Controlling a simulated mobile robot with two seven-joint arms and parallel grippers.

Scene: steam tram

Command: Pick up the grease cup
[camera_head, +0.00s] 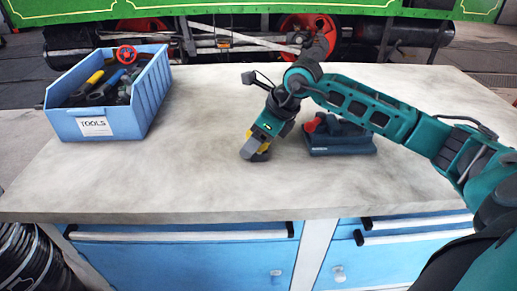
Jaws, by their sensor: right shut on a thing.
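My right gripper (255,153) points down at the middle of the worktop, its arm coming in from the right. It is shut on a small yellow, brass-coloured thing (264,149), which I take to be the grease cup. The fingers hide most of it. It is at or just above the worktop; I cannot tell whether it touches. My left gripper is not in view.
A blue tool bin (152,103) labelled TOOLS stands at the left. A dark blue device (345,148) with a red part sits just right of the gripper, partly under my forearm. Blue drawers (180,262) are below.

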